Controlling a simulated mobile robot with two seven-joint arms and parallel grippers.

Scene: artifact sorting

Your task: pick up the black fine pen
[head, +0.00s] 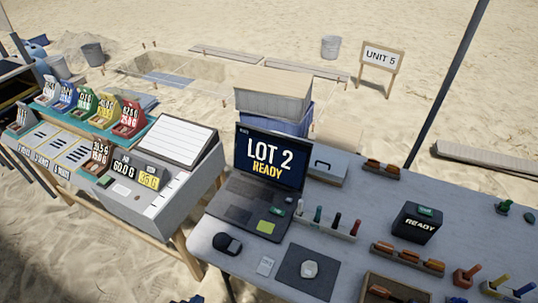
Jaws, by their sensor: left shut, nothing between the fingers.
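A pale rack (325,230) on the grey table holds several upright pens or markers. A dark one, which looks like the black fine pen (336,220), stands between a green-topped one (318,214) and a red-topped one (357,228). The labels are too small to read. Only a small dark part of my left gripper (187,299) shows at the bottom edge, left of the table and well away from the rack. It is shut and empty. My right gripper is not in view.
A laptop (263,185) reading "LOT 2 READY" stands left of the rack. A dark pad (291,278) with a pale object lies in front. A black "READY" box (417,223) and brush-like tools (408,257) stand to the right. A scale (151,181) is further left.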

